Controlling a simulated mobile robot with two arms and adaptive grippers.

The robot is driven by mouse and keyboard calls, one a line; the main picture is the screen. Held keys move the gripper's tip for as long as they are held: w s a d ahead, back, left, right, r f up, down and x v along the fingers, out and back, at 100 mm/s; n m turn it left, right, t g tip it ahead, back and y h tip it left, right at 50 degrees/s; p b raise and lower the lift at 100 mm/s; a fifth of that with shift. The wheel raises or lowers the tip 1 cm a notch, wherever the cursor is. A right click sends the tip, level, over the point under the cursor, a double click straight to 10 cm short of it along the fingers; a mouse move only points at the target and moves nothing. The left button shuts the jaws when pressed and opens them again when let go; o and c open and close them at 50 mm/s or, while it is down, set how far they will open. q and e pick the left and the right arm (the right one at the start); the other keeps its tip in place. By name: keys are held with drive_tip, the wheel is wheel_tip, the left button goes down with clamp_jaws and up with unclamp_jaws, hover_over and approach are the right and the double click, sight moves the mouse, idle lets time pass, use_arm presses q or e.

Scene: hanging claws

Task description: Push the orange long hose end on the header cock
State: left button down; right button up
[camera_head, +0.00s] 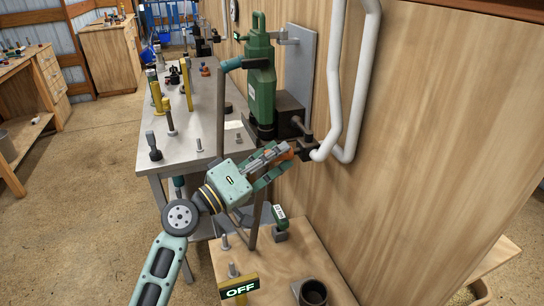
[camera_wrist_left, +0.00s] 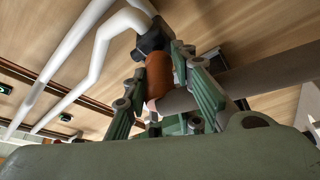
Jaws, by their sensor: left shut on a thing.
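My left gripper (camera_head: 280,160) reaches in from the lower left and is shut on the orange hose end (camera_head: 288,151). In the left wrist view the orange hose end (camera_wrist_left: 158,75) sits between the two green fingers (camera_wrist_left: 163,80). A dark fitting, apparently the header cock (camera_head: 305,147), is on the white pipe just right of the orange end. In the wrist view the dark cock (camera_wrist_left: 150,42) is in line with the orange end and close against it. I cannot tell whether the end is seated on it. My right gripper is not in view.
A green machine (camera_head: 261,85) stands by the wooden wall, behind my gripper. White pipes (camera_head: 365,70) run down the wall. A grey bench (camera_head: 205,110) with several tools lies to the left. A wooden table (camera_head: 285,262) with an OFF sign (camera_head: 240,289) is below.

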use_arm(q)
drive_tip(key=shift+w+d, duration=0.1)
drive_tip(key=shift+d, duration=0.3)
drive_tip(key=c, duration=1.4)
unclamp_jaws()
